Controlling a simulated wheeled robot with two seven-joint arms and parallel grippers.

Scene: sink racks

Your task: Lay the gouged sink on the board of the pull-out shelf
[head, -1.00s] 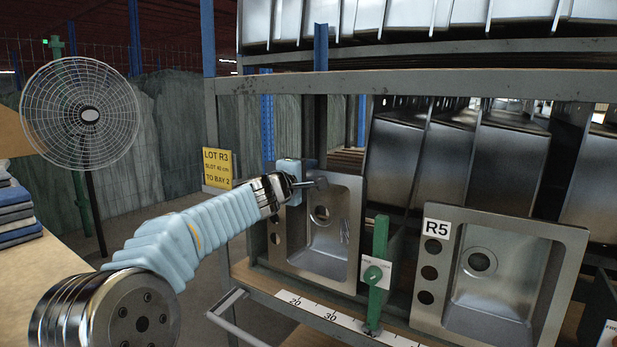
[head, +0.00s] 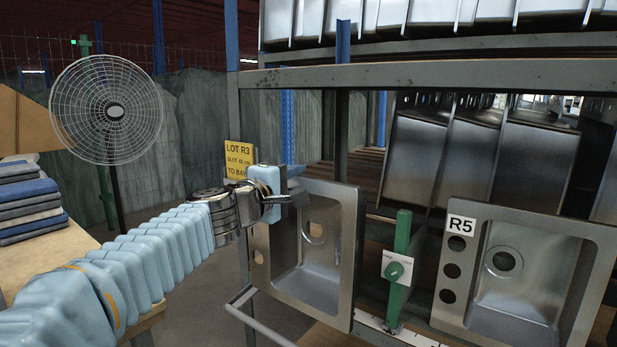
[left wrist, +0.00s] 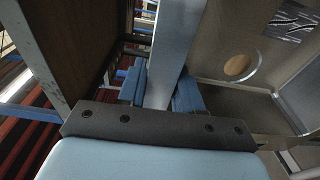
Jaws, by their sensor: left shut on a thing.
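The gouged sink (head: 346,270) is a grey metal sink with a bowl and round holes, upright at the front of the rack. My left gripper (head: 281,190) is shut on its upper left rim. In the left wrist view, the blue fingers (left wrist: 160,88) sit on both sides of a metal flange of the sink (left wrist: 222,68). A dark scratched patch (left wrist: 290,20) shows on the sink there. The sink's lower edge overlaps the shelf front, and I cannot tell whether it touches. My right gripper is out of view.
A metal rail (head: 255,318) juts out at lower left. A yellow lot sign (head: 239,160), a fan (head: 106,110) and a table with folded cloths (head: 30,203) are left.

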